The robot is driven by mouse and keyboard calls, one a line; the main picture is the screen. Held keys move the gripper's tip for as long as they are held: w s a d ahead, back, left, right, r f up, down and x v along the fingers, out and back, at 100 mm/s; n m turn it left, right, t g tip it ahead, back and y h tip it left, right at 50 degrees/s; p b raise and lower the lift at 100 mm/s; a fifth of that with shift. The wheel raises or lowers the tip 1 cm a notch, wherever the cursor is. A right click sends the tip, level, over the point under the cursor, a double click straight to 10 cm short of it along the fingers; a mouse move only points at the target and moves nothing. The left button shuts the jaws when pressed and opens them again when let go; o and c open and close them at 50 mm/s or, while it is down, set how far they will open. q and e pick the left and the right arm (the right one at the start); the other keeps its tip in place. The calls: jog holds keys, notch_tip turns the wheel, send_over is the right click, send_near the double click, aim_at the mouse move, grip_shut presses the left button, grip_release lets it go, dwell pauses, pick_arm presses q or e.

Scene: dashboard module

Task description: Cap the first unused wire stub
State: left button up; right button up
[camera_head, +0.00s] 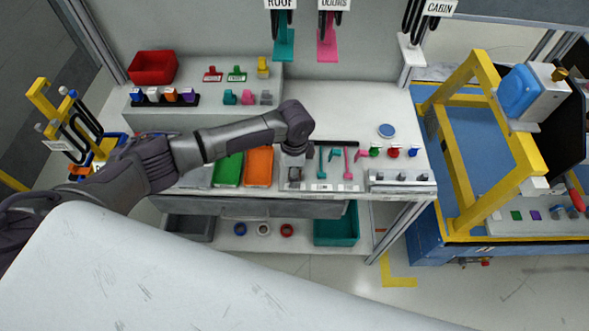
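My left arm reaches in from the left over the white workbench (340,100). Its gripper (293,178) points down at a small grey fixture with a white strip (322,187) near the bench's front edge. The fingers are too small and dark to tell whether they hold anything. To the right stand small green (375,152), red (393,153) and blue (413,152) pieces in a row. In front of them is a grey block with dark stubs (402,178). I cannot tell for sure which pieces are caps or wire stubs. My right gripper is not in view.
Teal (323,162) and pink (349,162) tools lie right of the gripper. Green (228,170) and orange (259,166) trays lie left of it, below my arm. A blue disc (386,131) lies behind. A yellow frame (470,140) stands on the right-hand bench.

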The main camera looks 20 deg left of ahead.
pick_arm(q)
jog(key=shift+r, duration=0.1)
notch_tip(320, 180, up, 12)
dwell(0.5)
dwell(0.5)
